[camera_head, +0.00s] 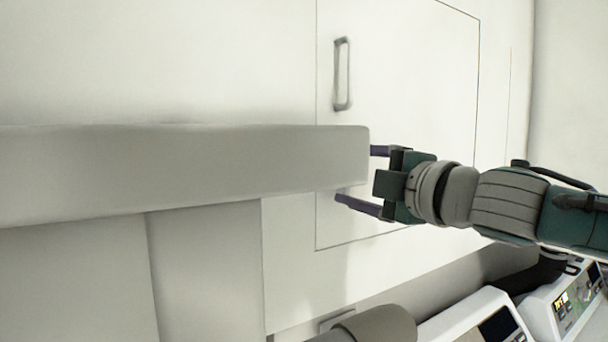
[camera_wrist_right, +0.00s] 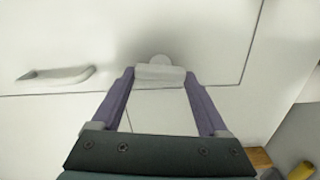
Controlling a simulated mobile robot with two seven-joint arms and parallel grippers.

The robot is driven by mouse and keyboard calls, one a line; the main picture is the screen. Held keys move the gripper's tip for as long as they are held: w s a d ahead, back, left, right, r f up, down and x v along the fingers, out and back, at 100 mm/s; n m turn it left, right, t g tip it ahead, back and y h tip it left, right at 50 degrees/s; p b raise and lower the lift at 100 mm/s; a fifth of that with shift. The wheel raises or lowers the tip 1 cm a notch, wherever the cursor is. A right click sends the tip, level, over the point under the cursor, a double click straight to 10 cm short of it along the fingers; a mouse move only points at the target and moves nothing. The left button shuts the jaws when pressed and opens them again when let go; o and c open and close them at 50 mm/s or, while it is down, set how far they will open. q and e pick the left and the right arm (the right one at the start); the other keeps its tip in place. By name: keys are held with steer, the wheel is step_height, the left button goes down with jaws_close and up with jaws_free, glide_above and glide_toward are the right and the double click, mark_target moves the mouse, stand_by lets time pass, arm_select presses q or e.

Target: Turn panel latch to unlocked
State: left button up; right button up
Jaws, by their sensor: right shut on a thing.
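The white panel (camera_head: 400,95) has a thin dark outline and a grey bar handle (camera_head: 342,75). The handle also shows at the left in the right wrist view (camera_wrist_right: 55,76). The latch (camera_wrist_right: 160,73) is a small pale bar with a rounded piece behind it. It lies crosswise between the purple fingertips of my right gripper (camera_wrist_right: 160,76), which is shut on it. In the head view my right gripper (camera_head: 370,178) comes in from the right, against the panel. A grey slab hides the latch there. My left gripper is not in view.
A thick pale grey slab (camera_head: 180,170) crosses the head view from the left and ends near my right fingers. White devices with dark screens (camera_head: 480,325) (camera_head: 570,300) stand at the lower right. A yellow object (camera_wrist_right: 302,171) shows at the wrist view's lower right.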

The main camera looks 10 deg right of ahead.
steer(key=shift+n, duration=0.9)
steer(key=o, duration=1.2)
steer(key=shift+o, duration=0.2)
steer(key=shift+s+f, duration=0.1)
steer(key=b+v, duration=0.4)
steer(key=v, duration=0.5)
steer(key=shift+s+d, duration=0.15)
steer(key=shift+s, duration=0.15)
